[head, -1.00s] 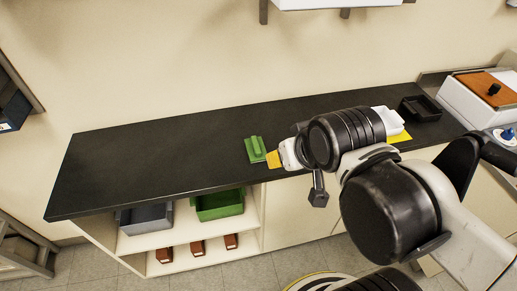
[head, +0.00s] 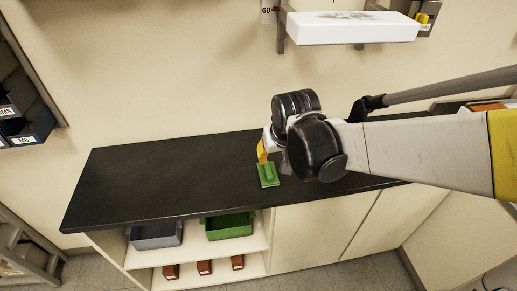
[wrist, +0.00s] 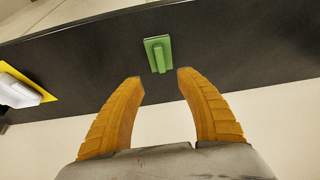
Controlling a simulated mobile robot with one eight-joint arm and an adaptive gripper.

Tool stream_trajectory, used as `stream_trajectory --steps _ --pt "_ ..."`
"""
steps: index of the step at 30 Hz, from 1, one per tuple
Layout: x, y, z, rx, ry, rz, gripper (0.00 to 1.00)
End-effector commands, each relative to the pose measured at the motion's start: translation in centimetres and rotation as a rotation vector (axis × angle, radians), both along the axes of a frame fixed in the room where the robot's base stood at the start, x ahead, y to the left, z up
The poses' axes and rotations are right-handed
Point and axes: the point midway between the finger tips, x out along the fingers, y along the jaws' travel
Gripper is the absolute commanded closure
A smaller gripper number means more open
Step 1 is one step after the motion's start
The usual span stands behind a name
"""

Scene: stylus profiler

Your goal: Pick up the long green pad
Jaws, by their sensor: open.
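The long green pad (wrist: 160,59) is a narrow raised bar on a flat green base plate (wrist: 149,42). It lies on the black worktop, near its front edge in the head view, where the base (head: 268,182) also shows. My gripper (wrist: 160,84) is open, with its two orange fingers apart and nothing between them. In the wrist view the pad lies beyond the fingertips, roughly centred on the gap. In the head view my gripper (head: 262,152) is beside and above the pad, with one orange finger showing and the rest hidden by my arm.
The black worktop (head: 150,180) is bare left of the pad. Grey (head: 157,236) and green (head: 230,226) bins sit on the shelf below. A white wall shelf (head: 350,28) hangs above. A white item on a yellow sheet (wrist: 30,92) shows at left in the wrist view.

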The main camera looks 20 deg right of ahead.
Motion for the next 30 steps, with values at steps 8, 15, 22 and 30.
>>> stream_trajectory --steps 8,15,22,30 --pt "2.9 0.3 -3.3 -0.002 0.043 -0.018 0.57" --pt "4.5 0.1 -7.1 -0.001 0.044 -0.019 0.57" --pt "5.1 0.0 -8.6 -0.001 0.044 -0.019 0.57" --pt "6.5 -0.4 -12.2 -0.001 0.044 -0.019 0.57"
